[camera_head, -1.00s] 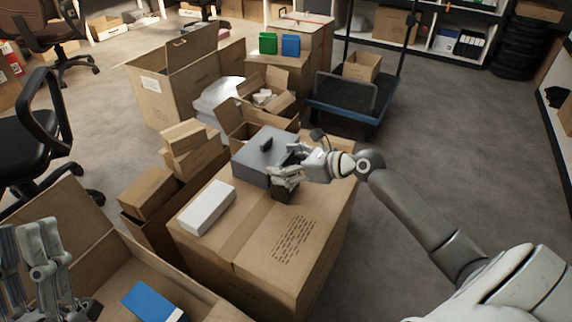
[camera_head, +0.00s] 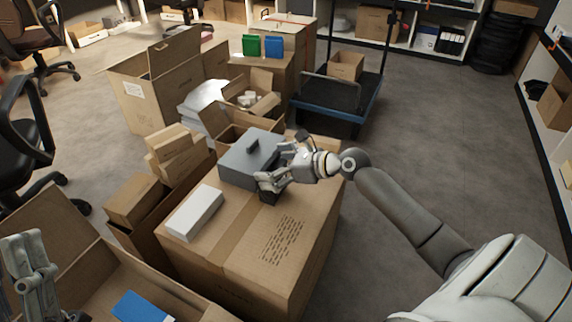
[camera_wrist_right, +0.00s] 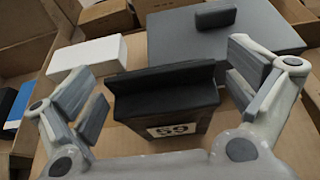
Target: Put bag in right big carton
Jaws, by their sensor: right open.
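A small dark upright item (camera_wrist_right: 168,95), perhaps the bag, has a pale label with a number. It stands on the big closed carton (camera_head: 240,238). My right gripper (camera_wrist_right: 163,92) is open, with one finger on each side of the item and gaps showing in the wrist view. In the head view the right gripper (camera_head: 270,184) partly hides the item (camera_head: 270,197). A big open carton (camera_head: 150,100) stands at the back left, another open carton (camera_head: 180,287) at the front left. My left gripper (camera_head: 30,272) is at the left edge, partly cut off.
A grey box with a dark handle (camera_head: 248,166) and a white box (camera_head: 194,212) share the closed carton's top. A blue item (camera_head: 140,306) lies in the front open carton. Smaller cartons crowd the left. A blue cart (camera_head: 335,112) stands behind; the right floor is clear.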

